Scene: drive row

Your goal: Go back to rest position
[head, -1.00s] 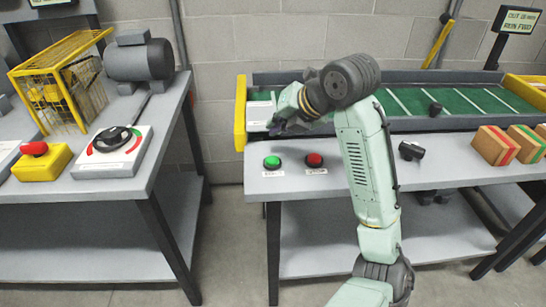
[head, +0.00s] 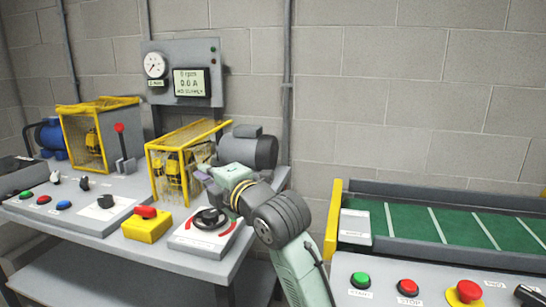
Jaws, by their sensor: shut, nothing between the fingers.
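My arm reaches up from the bottom of the head view and bends left at a dark ribbed joint. My gripper (head: 204,178) is at its far end, in front of the grey motor (head: 254,150) and beside the yellow guard cage (head: 190,152). It is small and partly hidden by my wrist. It looks shut, with nothing seen in it. In the picture it lies just above the black rotary knob (head: 209,218); I cannot tell its height over the bench.
The left bench (head: 190,255) carries a yellow box with a red button (head: 147,224), a red-handled lever (head: 122,150) and a second cage (head: 98,135). At right is a green conveyor (head: 455,225) with start and stop buttons. Bare wall lies behind.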

